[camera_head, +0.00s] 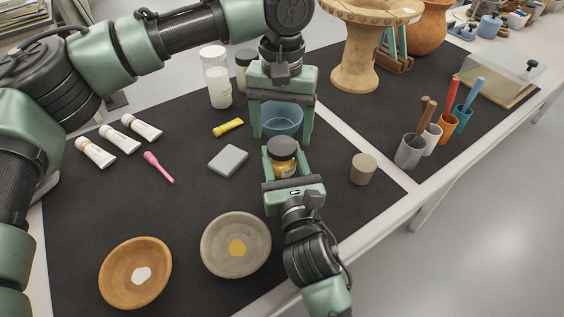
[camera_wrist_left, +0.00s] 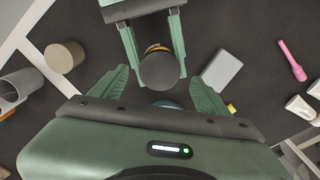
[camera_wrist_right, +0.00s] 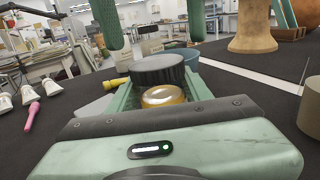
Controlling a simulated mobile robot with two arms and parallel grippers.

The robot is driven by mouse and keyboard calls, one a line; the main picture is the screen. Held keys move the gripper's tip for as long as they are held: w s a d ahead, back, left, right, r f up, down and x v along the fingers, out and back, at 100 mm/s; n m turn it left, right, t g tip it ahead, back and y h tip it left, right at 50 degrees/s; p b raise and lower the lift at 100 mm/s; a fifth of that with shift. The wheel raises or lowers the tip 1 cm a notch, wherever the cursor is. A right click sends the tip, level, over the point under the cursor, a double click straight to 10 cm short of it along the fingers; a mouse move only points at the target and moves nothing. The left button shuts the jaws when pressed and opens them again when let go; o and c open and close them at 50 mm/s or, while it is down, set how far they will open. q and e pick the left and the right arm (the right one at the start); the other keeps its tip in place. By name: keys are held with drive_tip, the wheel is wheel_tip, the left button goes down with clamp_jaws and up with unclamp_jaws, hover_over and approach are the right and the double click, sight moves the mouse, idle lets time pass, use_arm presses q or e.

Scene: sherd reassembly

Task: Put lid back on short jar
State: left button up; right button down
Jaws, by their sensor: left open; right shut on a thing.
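The short jar (camera_head: 284,170) has amber-yellow contents and stands upright between the fingers of my right gripper (camera_head: 284,152), which is shut on it. The dark round lid (camera_head: 282,147) is on top of the jar; it also shows in the right wrist view (camera_wrist_right: 157,69) and the left wrist view (camera_wrist_left: 159,71). I cannot tell whether it is fully seated. My left gripper (camera_head: 281,138) is open and empty, pointing down just behind the jar and lid in the head view. Its spread fingers (camera_wrist_left: 158,78) show on both sides below the lid in the left wrist view.
A blue bowl (camera_head: 283,117) stands behind the left fingers. A grey block (camera_head: 228,160) and yellow tube (camera_head: 228,127) lie left, a beige cylinder (camera_head: 363,169) stands right. Two bowls, brown (camera_head: 117,275) and grey (camera_head: 220,262), are at the front. A tall jar (camera_head: 217,82) stands behind.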

use_arm(q)
drive_tip(key=shift+r, duration=0.7)
drive_tip(key=o, duration=0.5)
wheel_tip(320, 180, up, 12)
use_arm(e)
drive_tip(key=c, duration=0.6)
unclamp_jaws()
drive_tip(key=shift+o, duration=0.2)
